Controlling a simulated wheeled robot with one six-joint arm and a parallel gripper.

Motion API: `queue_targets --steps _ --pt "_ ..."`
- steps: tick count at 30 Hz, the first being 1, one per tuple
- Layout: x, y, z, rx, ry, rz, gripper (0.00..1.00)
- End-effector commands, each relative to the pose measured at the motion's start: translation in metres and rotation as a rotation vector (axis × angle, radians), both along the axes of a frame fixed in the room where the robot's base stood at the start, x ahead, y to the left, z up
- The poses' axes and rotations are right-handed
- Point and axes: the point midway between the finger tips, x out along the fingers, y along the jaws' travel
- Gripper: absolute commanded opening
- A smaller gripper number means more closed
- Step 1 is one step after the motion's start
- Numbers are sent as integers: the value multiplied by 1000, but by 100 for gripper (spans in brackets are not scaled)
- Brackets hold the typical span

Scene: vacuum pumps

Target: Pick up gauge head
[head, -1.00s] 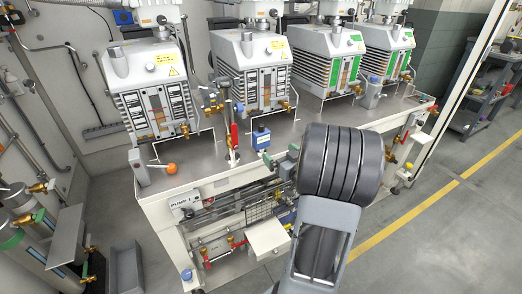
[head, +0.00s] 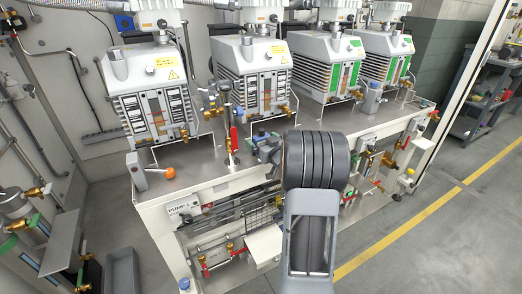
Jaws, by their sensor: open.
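A small blue-topped block (head: 259,139), which looks like the gauge head, sits on the front edge of the grey bench top, left of my arm. Part of it is hidden. My gripper (head: 266,152) is open beside its right and near side, small in the view and partly covered by my own arm. I cannot tell whether the jaws touch the block or stand around it.
Several white pumps (head: 154,90) stand along the back of the bench (head: 205,165). A red-handled valve (head: 233,140) stands close left of the block. An orange knob (head: 169,173) is at the front left. A grey box with a blue knob (head: 372,98) stands further right.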

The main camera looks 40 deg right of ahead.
Motion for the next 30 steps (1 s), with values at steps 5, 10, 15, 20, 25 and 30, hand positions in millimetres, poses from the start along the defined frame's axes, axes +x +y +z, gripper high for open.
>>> queue_targets --steps 5,10,15,20,25,30 --pt "8 0 0 1 -1 0 100" --pt "7 -1 0 0 -1 -1 100" --pt "7 -1 0 0 -1 -1 85" --pt "7 -1 0 0 -1 -1 69" --pt "7 -1 0 0 -1 -1 53" --pt "7 -1 0 0 -1 0 37"
